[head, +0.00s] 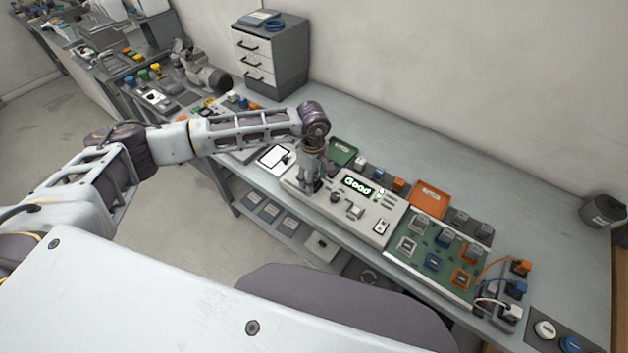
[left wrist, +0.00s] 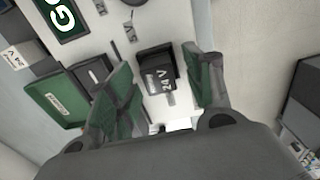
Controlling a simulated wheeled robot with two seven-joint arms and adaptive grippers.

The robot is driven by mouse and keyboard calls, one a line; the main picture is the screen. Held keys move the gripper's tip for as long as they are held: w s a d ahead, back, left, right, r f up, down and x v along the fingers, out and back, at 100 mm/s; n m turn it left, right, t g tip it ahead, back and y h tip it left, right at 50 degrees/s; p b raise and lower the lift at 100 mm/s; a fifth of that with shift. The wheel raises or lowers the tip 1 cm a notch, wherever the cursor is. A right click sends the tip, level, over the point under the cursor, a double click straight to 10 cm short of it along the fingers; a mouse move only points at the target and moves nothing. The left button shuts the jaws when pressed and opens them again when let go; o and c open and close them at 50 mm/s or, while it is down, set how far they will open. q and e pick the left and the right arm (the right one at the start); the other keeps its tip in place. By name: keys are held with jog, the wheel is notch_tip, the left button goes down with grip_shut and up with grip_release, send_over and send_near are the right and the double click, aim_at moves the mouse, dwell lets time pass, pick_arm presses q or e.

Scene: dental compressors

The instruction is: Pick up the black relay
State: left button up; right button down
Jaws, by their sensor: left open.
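The black relay (left wrist: 156,72), marked "24 V", sits on the pale tester panel and shows in the left wrist view. My left gripper (left wrist: 160,90) is open, with one green-padded finger on each side of the relay. In the head view my left gripper (head: 311,186) points down over the left end of the tester (head: 346,211), whose display reads "GOOD" (head: 357,185). The gripper hides the relay there. I cannot tell whether the fingers touch it. My right gripper is not in view.
A green circuit board (head: 432,256) with several relays lies right of the tester. An orange tray (head: 430,199) and a green tray (head: 342,152) stand behind the tester. A drawer cabinet (head: 268,60) stands at the back.

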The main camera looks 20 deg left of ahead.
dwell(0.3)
pick_arm(q)
jog(key=c, duration=1.1)
jog(key=shift+r, duration=0.1)
jog(key=shift+c, duration=0.2)
jog(key=shift+r+b, duration=1.15)
jog(key=shift+r, duration=3.75)
